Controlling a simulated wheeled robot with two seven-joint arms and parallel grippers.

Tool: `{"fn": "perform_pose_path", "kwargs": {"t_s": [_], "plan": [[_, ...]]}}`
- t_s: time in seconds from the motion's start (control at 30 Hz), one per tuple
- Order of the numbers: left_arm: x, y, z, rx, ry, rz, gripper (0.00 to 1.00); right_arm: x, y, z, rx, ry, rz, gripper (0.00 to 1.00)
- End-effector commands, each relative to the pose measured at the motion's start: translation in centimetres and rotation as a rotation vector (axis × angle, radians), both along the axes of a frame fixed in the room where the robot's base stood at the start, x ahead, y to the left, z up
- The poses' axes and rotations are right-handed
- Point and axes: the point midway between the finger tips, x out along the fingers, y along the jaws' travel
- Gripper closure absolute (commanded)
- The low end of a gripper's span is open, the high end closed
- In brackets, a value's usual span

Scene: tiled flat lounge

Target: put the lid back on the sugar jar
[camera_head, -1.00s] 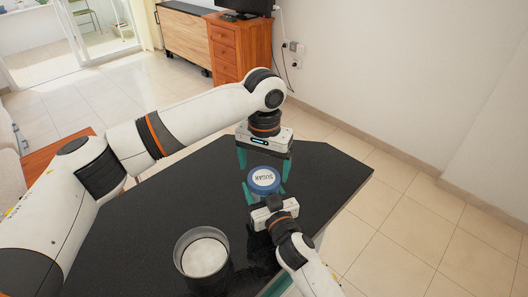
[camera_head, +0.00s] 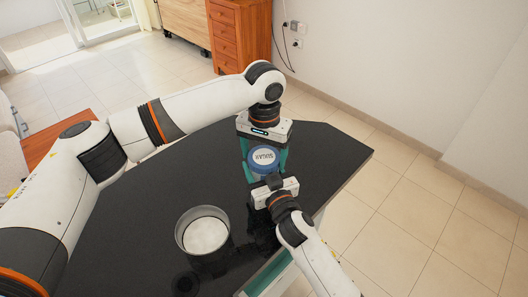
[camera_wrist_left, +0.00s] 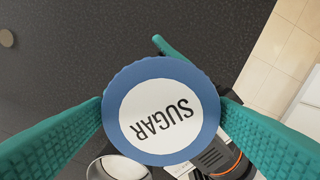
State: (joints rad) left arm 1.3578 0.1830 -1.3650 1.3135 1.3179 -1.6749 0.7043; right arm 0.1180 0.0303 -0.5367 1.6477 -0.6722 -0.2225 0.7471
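The blue lid (camera_head: 263,159), with a white disc marked SUGAR, lies level above the dark table; it fills the middle of the left wrist view (camera_wrist_left: 161,110). My left gripper (camera_head: 264,156) reaches down from above, its teal fingers on opposite sides of the lid. In the wrist view no clear gap shows between fingers and rim, but a firm grip cannot be told. My right gripper (camera_head: 266,172) comes from the near side with its fingers at or under the lid, mostly hidden. Whatever is beneath the lid is hidden, and I cannot make out the sugar jar there.
An open round container (camera_head: 203,233) with white contents stands at the near left of the black table (camera_head: 318,160). The table's right part is clear. A wooden drawer unit (camera_head: 240,38) stands beyond it on the tiled floor.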

Motion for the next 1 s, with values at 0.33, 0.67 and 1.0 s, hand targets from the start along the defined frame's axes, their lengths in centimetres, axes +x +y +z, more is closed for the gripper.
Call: {"fn": "perform_pose_path", "kwargs": {"t_s": [0.33,0.67,1.0], "plan": [[0.0,0.0,0.1,0.000,-0.001,0.000,0.09,0.0,0.0,0.1,0.001,-0.003,0.001,1.00],[0.0,-0.1,3.9,-0.002,-0.001,-0.001,0.09,0.0,0.0,0.1,0.001,-0.003,0.001,1.00],[0.0,0.0,4.5,0.000,0.000,0.000,0.09,0.0,0.0,0.1,0.001,-0.003,0.001,1.00]]}}
